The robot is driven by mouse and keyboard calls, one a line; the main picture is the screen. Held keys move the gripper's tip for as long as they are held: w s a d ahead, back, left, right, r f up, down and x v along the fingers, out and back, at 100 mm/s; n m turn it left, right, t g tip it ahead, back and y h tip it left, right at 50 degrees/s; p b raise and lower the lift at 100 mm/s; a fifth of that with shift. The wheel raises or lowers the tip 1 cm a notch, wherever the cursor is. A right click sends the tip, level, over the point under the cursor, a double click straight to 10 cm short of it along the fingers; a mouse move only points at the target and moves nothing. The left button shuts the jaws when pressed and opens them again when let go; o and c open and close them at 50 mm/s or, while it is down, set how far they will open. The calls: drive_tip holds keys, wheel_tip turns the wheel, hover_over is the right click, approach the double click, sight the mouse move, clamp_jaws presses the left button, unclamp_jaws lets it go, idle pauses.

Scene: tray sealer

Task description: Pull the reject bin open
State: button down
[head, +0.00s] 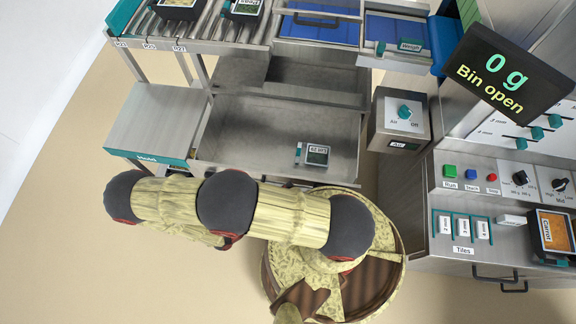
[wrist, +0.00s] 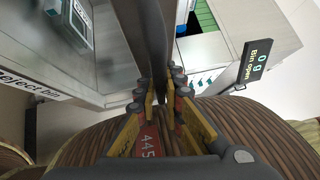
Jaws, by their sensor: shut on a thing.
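The reject bin (head: 250,130) is a grey metal drawer that stands pulled out below the conveyor in the head view. A small dark tray with a label (head: 317,155) lies in it near the front right. In the wrist view the bin's front, with its "Reject bin" label (wrist: 30,84), shows at the left. My gripper (wrist: 160,92) is shut on the dark bar handle (wrist: 152,45) of the bin, which runs between its fingers. My arm hides the gripper and most of the handle in the head view.
A display (head: 507,75) reads "0 g" and "Bin open". A control panel (head: 500,180) with buttons and knobs stands at the right. A grey side cabinet (head: 150,115) stands left of the bin. The floor (head: 90,240) at the lower left is clear.

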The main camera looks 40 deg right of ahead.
drive_tip(key=shift+w+f, duration=0.1)
drive_tip(key=c, duration=1.9)
unclamp_jaws()
drive_tip(key=shift+a, duration=0.1)
drive_tip(key=a, duration=0.4)
drive_tip(key=a+f, duration=0.1)
drive_tip(key=a, duration=0.3)
drive_tip(key=w+a, duration=0.1)
drive_tip(key=a, duration=0.2)
drive_tip(key=shift+a+f, duration=0.25)
drive_tip(key=shift+a, duration=0.15)
